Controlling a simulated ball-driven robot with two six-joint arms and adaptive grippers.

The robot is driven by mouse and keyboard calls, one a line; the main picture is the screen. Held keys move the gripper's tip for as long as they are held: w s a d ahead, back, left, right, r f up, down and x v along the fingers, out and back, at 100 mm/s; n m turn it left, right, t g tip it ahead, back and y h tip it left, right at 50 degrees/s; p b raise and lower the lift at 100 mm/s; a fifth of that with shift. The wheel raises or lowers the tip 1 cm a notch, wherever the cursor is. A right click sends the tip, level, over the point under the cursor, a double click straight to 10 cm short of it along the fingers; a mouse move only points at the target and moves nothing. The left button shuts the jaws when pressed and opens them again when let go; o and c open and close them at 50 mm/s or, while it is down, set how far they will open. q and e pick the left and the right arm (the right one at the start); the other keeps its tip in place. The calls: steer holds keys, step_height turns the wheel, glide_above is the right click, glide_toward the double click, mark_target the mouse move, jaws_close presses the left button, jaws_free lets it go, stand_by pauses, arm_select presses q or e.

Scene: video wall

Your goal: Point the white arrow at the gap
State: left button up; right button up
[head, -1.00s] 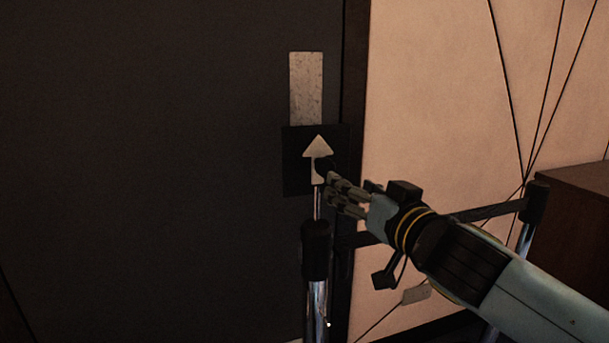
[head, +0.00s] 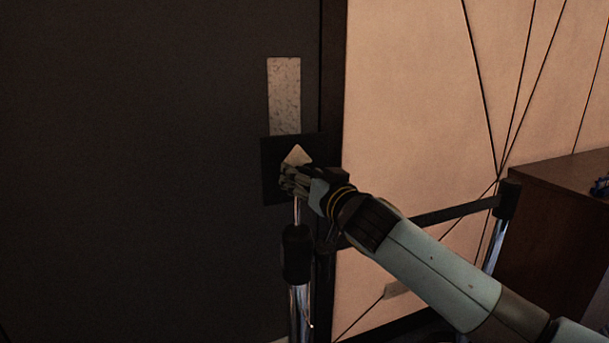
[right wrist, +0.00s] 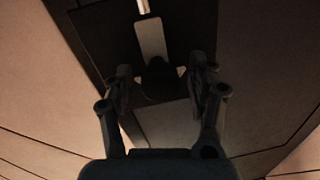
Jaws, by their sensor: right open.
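The white arrow (head: 297,154) lies on a square black plate (head: 270,190) on the dark panel and points up in the head view. My right gripper (head: 287,181) is in front of the arrow and hides its lower part. In the right wrist view the scene appears upside down, with the arrow's pale shaft (right wrist: 152,40) above a dark knob (right wrist: 159,78). The open fingers of my right gripper (right wrist: 161,82) stand on either side of the knob. I cannot tell whether they touch it. My left gripper is not in view.
A grey speckled strip (head: 285,95) is directly above the black plate. A barrier post (head: 297,255) with a black top stands just below the plate, and a dark belt (head: 450,212) runs right to another post (head: 507,200). A brown cabinet (head: 550,230) is at the right.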

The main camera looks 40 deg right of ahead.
jaws_close()
steer(key=shift+n, duration=0.3)
steer(key=n+p, duration=0.2)
steer(key=shift+r+n, duration=0.15)
steer(key=shift+n, duration=0.15)
steer(key=n+p, duration=0.2)
steer(key=n, duration=0.3)
steer(key=shift+g+p, duration=0.4)
steer(key=n+p, duration=0.1)
steer(key=n, duration=0.3)
steer(key=shift+h, duration=0.3)
steer(key=shift+f+n+g+h+p, duration=0.15)
steer(key=shift+n+p, duration=0.25)
steer(key=shift+n, duration=0.7)
steer(key=shift+f+n+g+h+p, duration=0.15)
steer(key=shift+n+p, duration=0.2)
steer(key=shift+n, duration=0.75)
steer(key=shift+r, duration=0.1)
